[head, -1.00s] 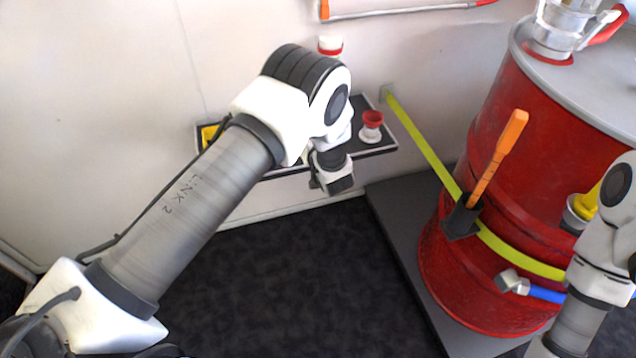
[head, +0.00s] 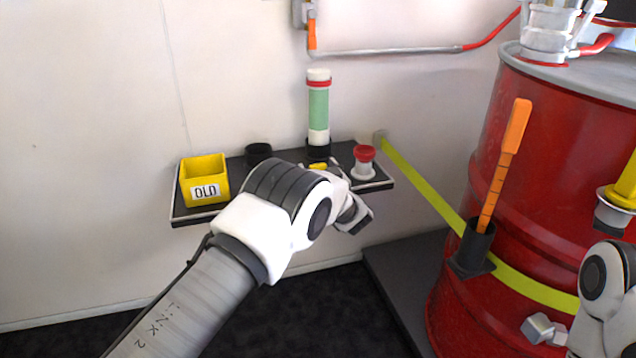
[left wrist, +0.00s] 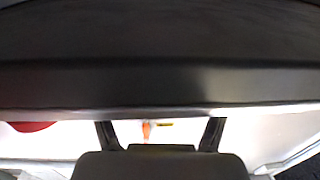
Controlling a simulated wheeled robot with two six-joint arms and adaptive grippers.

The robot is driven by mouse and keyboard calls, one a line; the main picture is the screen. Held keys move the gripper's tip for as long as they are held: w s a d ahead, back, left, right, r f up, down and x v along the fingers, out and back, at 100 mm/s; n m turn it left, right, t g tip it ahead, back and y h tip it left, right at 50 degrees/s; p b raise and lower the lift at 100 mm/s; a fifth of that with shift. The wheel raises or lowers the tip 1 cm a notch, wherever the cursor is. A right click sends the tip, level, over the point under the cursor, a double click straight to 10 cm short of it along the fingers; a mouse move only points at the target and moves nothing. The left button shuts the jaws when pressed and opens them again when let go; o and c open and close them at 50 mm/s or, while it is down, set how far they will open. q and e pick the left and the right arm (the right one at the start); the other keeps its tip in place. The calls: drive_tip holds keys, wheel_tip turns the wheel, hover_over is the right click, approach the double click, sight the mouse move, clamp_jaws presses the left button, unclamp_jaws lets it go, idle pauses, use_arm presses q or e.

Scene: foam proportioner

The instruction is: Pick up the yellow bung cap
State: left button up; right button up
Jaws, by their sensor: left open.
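A small yellow piece (head: 318,166), which looks like the yellow bung cap, is on the dark wall shelf (head: 240,165), just behind my left wrist. Its lower part is hidden. My left arm reaches over the shelf front, and its gripper is mostly hidden by the wrist in the head view. In the left wrist view my left gripper (left wrist: 160,135) has two dark fingers apart, with nothing seen held between them. A small orange and yellow patch shows beyond them, too small to identify.
The shelf also holds a yellow bin (head: 204,178) labelled OLD, a black cup (head: 258,154), a green tube (head: 318,110) and a red-topped white piece (head: 364,160). A red drum (head: 550,150) with a yellow strap (head: 425,180) and an orange-handled tool (head: 508,145) stands right.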

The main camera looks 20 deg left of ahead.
use_arm(q)
drive_tip(key=shift+r, duration=0.1)
drive_tip(key=shift+a, duration=0.1)
drive_tip(key=c, duration=1.2)
drive_tip(key=shift+c, duration=0.3)
drive_tip(key=shift+r, duration=0.1)
